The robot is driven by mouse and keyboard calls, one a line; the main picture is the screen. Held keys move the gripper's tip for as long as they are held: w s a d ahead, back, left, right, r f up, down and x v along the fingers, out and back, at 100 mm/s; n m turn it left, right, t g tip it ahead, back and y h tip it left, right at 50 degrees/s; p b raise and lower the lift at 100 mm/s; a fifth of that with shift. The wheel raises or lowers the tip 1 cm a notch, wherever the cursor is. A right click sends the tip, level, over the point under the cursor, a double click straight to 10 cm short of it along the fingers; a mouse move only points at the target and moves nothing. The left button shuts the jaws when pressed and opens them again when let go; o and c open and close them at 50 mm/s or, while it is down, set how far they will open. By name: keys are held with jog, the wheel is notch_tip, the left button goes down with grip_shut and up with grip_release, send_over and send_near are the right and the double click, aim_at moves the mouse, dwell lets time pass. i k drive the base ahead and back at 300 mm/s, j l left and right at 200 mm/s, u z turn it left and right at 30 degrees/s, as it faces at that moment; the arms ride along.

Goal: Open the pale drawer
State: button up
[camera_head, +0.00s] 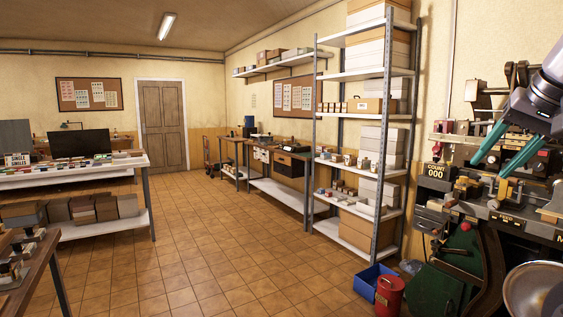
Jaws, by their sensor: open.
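My gripper (489,170) is at the right edge, with two teal fingers spread apart and nothing between them. Its fingers point down and left in front of a machine with a counter plate. A workbench (283,190) stands far off against the back right wall. Under its top is a small pale front (261,155), which may be the pale drawer, beside a darker front (291,166). The pale front looks shut, but it is too small to be sure. My gripper is far from it.
The machine (437,171) fills the right side. A tall metal shelf (376,76) stands between it and the workbench. A blue bin (366,284) and red can (389,296) are on the floor. Tables stand at left. The tiled floor (215,240) in the middle is clear.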

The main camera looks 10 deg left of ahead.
aim_at(282, 158)
jog(key=i+j+u, duration=0.25)
jog(key=i, duration=0.2)
jog(key=i+u, duration=0.25)
jog(key=i, duration=0.15)
jog(key=i+u, duration=0.15)
jog(key=i, duration=5.1)
jog(key=i+j+z, duration=0.1)
jog(key=i, duration=1.4)
jog(key=i+j+z, duration=0.2)
jog(key=i, duration=0.45)
jog(key=l, duration=0.05)
